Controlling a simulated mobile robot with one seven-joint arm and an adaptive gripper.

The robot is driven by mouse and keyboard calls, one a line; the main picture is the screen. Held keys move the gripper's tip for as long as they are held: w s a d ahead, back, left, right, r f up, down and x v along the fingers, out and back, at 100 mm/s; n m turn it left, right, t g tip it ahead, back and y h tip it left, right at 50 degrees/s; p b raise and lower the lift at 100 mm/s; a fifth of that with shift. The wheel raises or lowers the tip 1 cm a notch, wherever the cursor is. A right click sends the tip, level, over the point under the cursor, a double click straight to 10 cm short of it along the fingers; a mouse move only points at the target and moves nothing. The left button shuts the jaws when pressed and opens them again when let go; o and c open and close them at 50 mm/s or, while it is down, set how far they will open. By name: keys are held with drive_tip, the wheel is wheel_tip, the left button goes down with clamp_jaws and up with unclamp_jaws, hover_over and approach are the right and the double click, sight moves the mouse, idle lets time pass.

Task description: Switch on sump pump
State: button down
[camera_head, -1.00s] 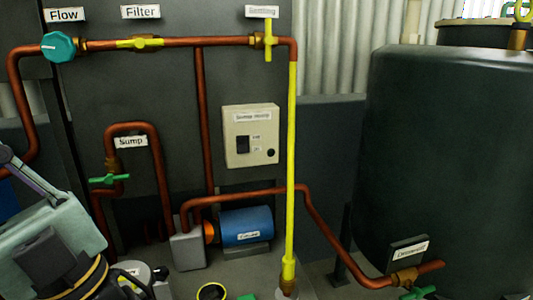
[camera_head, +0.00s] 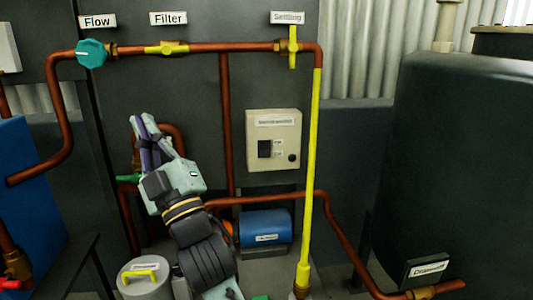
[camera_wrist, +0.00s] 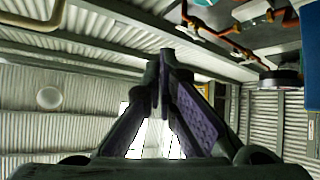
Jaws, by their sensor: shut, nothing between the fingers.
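The sump pump switch box (camera_head: 274,140) is a cream panel on the dark wall in the head view. It has a dark rocker switch (camera_head: 265,149) with small labels beside it and a black round knob or hole at lower right. I cannot tell the rocker's position. The blue pump (camera_head: 265,229) sits on the floor below it. My gripper (camera_head: 143,121) points upward, left of the box and apart from it, in front of the sump pipe loop. In the wrist view my gripper (camera_wrist: 167,54) has its fingertips together and holds nothing.
A yellow vertical pipe (camera_head: 311,180) stands just right of the box. Copper pipes run above and below it. A teal flow valve (camera_head: 91,53) is at upper left. A large dark tank (camera_head: 465,170) fills the right. A grey lidded container (camera_head: 146,280) stands at lower left.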

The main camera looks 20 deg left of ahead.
drive_tip(key=w+d+f+t+h+p, duration=0.15)
drive_tip(key=w+f+h, duration=0.25)
drive_tip(key=w, duration=0.5)
drive_tip(key=w+d+f+t+h+p, duration=0.1)
drive_tip(key=w+f+t+h, duration=0.1)
drive_tip(key=w+f+h, duration=0.45)
drive_tip(key=w+d+f+n+h, duration=0.2)
drive_tip(key=w+d+f+h, duration=0.2)
drive_tip(key=w+d+f, duration=0.5)
drive_tip(key=w+g+p, duration=0.1)
drive_tip(key=w, duration=0.2)
drive_tip(key=shift+w+f, duration=0.15)
drive_tip(key=shift+f, duration=0.15)
drive_tip(key=shift+w+h, duration=0.1)
drive_tip(key=shift+h, duration=0.15)
